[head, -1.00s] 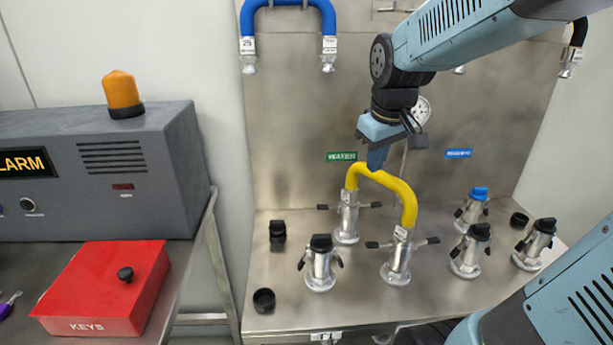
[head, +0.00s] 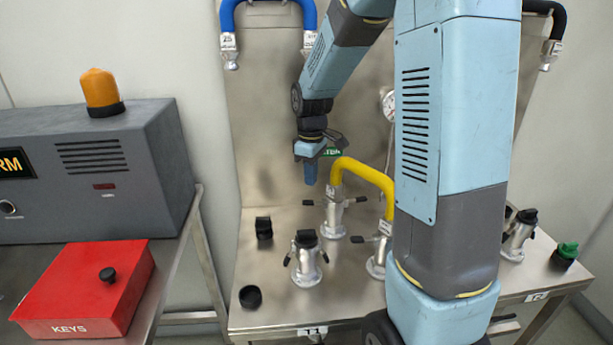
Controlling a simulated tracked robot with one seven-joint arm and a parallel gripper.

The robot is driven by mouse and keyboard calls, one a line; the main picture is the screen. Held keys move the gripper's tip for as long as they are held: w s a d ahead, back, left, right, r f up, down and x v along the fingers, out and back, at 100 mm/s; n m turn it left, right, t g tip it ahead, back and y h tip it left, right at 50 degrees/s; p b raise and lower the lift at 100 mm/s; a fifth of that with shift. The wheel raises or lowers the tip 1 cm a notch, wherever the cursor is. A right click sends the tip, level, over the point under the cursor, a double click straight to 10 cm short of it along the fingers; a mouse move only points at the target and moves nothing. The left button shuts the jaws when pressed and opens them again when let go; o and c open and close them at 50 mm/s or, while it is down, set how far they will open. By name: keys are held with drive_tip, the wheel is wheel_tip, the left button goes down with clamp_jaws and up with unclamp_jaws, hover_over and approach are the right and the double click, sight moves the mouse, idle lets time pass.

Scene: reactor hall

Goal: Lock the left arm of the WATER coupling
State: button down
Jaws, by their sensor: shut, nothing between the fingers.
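The yellow hose (head: 362,172) joins two metal couplings on the steel bench. The rear coupling (head: 334,220) stands below the green WATER label (head: 333,153), which is partly covered by my gripper. Its left arm (head: 309,202) and right arm (head: 357,200) stick out sideways, roughly level. The front coupling (head: 377,262) is partly hidden behind my arm; its left arm (head: 363,239) also sticks out. My gripper (head: 311,183) is shut and empty, pointing down. In the picture it is above the rear coupling's left arm, apart from the hose; its depth is unclear.
A capped coupling (head: 306,262) with its arms folded down stands front left. Loose black caps (head: 250,297) lie on the bench (head: 275,315). A red KEYS box (head: 85,290) and grey alarm cabinet (head: 95,170) are at left. My arm hides the bench's right middle.

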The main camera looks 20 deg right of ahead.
sight(308, 202)
drive_tip(key=shift+w+a+f, duration=0.15)
drive_tip(key=shift+w+f, duration=0.05)
drive_tip(key=shift+f, duration=0.15)
drive_tip(key=shift+a+f, duration=0.15)
drive_tip(key=shift+f, duration=4.05)
drive_tip(key=shift+d+f, duration=0.15)
drive_tip(key=shift+f, duration=0.4)
drive_tip(key=shift+d+f, duration=0.15)
drive_tip(key=shift+f, duration=0.4)
drive_tip(key=shift+a+r, duration=0.55)
drive_tip(key=shift+a, duration=0.05)
drive_tip(key=shift+r, duration=3)
